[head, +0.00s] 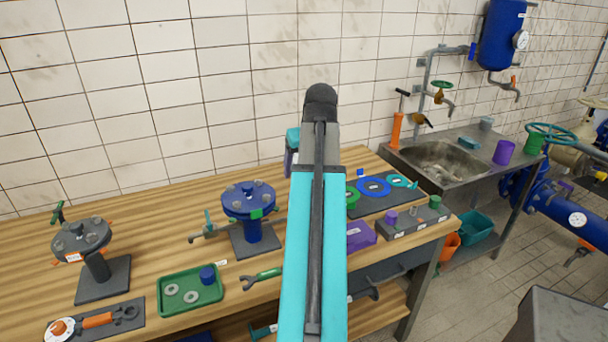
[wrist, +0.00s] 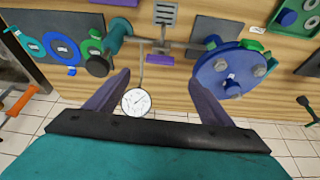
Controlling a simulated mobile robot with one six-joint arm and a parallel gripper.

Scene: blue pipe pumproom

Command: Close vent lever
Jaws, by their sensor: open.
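In the wrist view, a short purple bar (wrist: 160,59) sits on a thin grey pipe (wrist: 180,43), by a slotted grey piece (wrist: 165,14). It looks like the vent lever, though no label is readable. In the head view, my gripper (head: 291,152) is behind my teal arm, which hides the bar and pipe. The blue flange (head: 249,200) stands left of my arm.
A round gauge (wrist: 136,102) hangs close to the left finger. The wooden bench (head: 150,215) carries a grey flange stand (head: 82,238), a green tray (head: 190,303) and a dark mat with rings (head: 373,187). A sink (head: 440,165) is at right; the tiled wall is behind.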

